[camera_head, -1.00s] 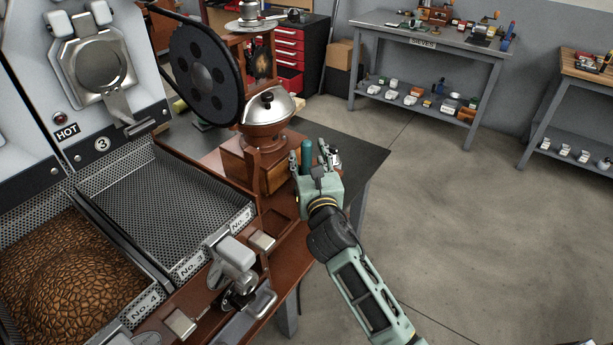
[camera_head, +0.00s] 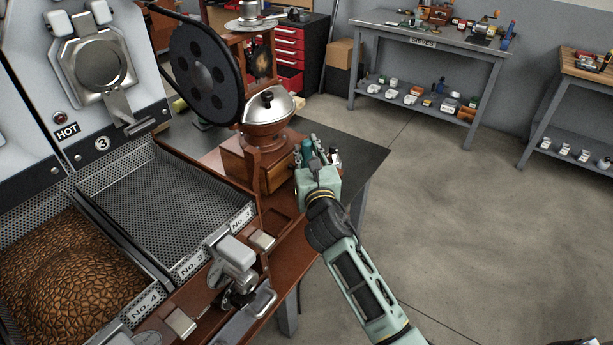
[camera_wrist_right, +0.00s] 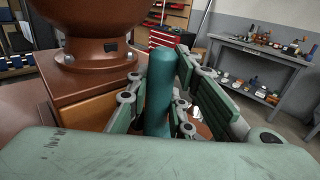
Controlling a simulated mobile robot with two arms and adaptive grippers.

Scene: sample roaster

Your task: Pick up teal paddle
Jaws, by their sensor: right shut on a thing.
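The teal paddle (camera_head: 308,148) stands nearly upright in my right gripper (camera_head: 311,158), beside the wooden grinder on the table. In the right wrist view the paddle (camera_wrist_right: 158,92) shows as a smooth teal, rounded handle. The fingers are closed around it, one on each side. The lower part of the paddle is hidden by the gripper body, so I cannot tell whether it touches anything below. My left gripper is not in view.
The grinder (camera_head: 265,135) with a silver lid and black wheel is close at the left. The roaster's cooling tray (camera_head: 175,205) and a tray of beans (camera_head: 65,270) lie further left. The dark tabletop (camera_head: 360,160) has a little bare room; open floor lies to the right.

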